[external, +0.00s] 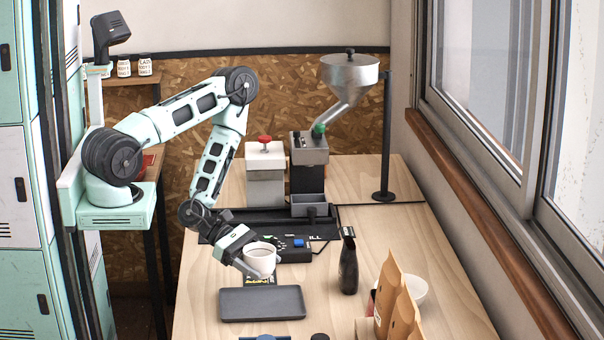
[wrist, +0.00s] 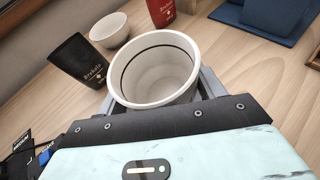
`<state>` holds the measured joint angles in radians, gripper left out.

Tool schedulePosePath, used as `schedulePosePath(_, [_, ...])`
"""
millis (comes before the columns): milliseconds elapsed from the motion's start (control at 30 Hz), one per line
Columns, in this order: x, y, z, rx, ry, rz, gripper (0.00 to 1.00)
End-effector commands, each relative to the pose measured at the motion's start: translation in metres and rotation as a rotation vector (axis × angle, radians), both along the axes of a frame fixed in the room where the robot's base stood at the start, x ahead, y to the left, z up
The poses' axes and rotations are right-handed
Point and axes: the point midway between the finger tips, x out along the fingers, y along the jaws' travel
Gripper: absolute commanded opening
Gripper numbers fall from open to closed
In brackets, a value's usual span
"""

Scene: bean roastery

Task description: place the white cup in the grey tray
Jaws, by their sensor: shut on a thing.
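The white cup (external: 261,257) is upright in my gripper (external: 258,272), whose fingers are shut on it. In the external view it appears just behind the grey tray (external: 262,304), a flat dark grey tray lying empty on the wooden table. The cup seems to be above the table, though the exact height is hard to tell. In the wrist view the cup (wrist: 152,72) appears empty inside, between the fingers of my gripper (wrist: 158,94). I cannot make out the tray for certain in the wrist view.
A black pouch (external: 348,268), a white bowl (external: 418,289) and brown bags (external: 390,300) stand right of the tray. Blue items (wrist: 272,16) lie at the near edge. Bare wood lies left of the tray.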

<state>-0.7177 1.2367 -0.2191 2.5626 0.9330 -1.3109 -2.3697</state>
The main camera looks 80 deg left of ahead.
Motion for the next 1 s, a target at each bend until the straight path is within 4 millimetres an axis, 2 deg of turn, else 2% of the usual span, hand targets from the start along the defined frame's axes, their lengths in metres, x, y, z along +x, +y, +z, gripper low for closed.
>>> schedulePosePath(33, [0.000, 0.000, -0.013, 0.001, -0.002, -0.002, 0.40])
schedulePosePath(200, [0.000, -0.001, -0.041, -0.001, 0.001, -0.002, 0.40])
schedulePosePath(367, [0.001, 0.000, -0.053, -0.001, 0.001, -0.001, 0.40])
schedulePosePath(600, [0.001, 0.000, -0.083, -0.002, 0.000, -0.001, 0.40])
schedulePosePath(1000, [0.001, 0.000, -0.091, -0.001, -0.002, 0.001, 0.40])
